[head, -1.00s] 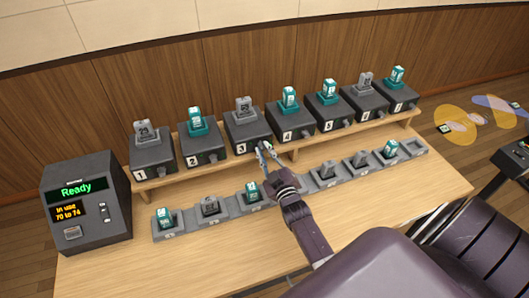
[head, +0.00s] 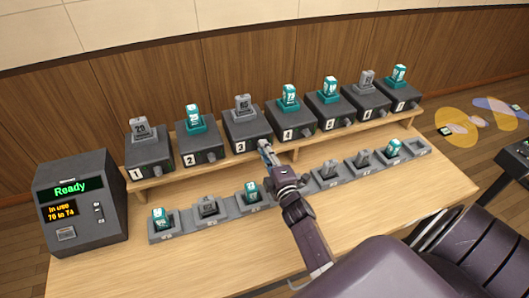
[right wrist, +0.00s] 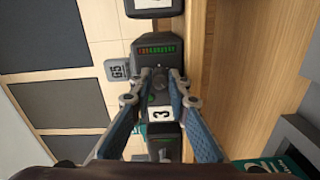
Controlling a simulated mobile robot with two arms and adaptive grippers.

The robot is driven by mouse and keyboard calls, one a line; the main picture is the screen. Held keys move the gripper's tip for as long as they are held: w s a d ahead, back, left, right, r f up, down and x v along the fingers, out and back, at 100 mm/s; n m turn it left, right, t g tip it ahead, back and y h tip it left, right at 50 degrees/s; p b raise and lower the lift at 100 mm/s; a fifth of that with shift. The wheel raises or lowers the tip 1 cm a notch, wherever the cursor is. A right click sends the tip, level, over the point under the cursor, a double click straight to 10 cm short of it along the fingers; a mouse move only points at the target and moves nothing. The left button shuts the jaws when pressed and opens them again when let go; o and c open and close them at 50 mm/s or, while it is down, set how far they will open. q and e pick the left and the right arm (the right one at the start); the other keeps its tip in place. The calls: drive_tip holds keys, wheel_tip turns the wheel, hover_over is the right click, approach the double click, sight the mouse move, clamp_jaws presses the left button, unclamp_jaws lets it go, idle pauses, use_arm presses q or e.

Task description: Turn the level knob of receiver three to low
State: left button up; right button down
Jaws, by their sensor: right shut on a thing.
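Receiver three (head: 246,130) is a dark box marked 3 in the raised back row, with a grey pack on top. Its knob is on the front face at the lower right, mostly hidden behind my right gripper (head: 265,149). In the right wrist view, receiver three (right wrist: 155,95) shows its number label and a lit strip of green and red bars (right wrist: 157,50). There my right gripper (right wrist: 159,76) has its two fingers on either side of the small dark knob, shut on it. The knob's pointer is too small to read. My left gripper is out of view.
Other numbered receivers stand on both sides, with receiver four (head: 290,119) close on the right. A row of charging slots (head: 210,224) lies in front, under my right arm. A display unit reading Ready (head: 81,212) stands at the left.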

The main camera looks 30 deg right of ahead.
drive_tip(key=shift+s+f+n, duration=0.1)
drive_tip(key=shift+f+n, duration=0.2)
drive_tip(key=shift+n, duration=0.3)
drive_tip(key=c, duration=2.1)
unclamp_jaws()
drive_tip(key=shift+o, duration=1.4)
drive_tip(key=shift+r, duration=0.2)
drive_tip(key=shift+s, duration=0.1)
drive_tip(key=v, duration=0.7)
drive_tip(key=shift+s, duration=0.4)
drive_tip(key=shift+a, duration=0.1)
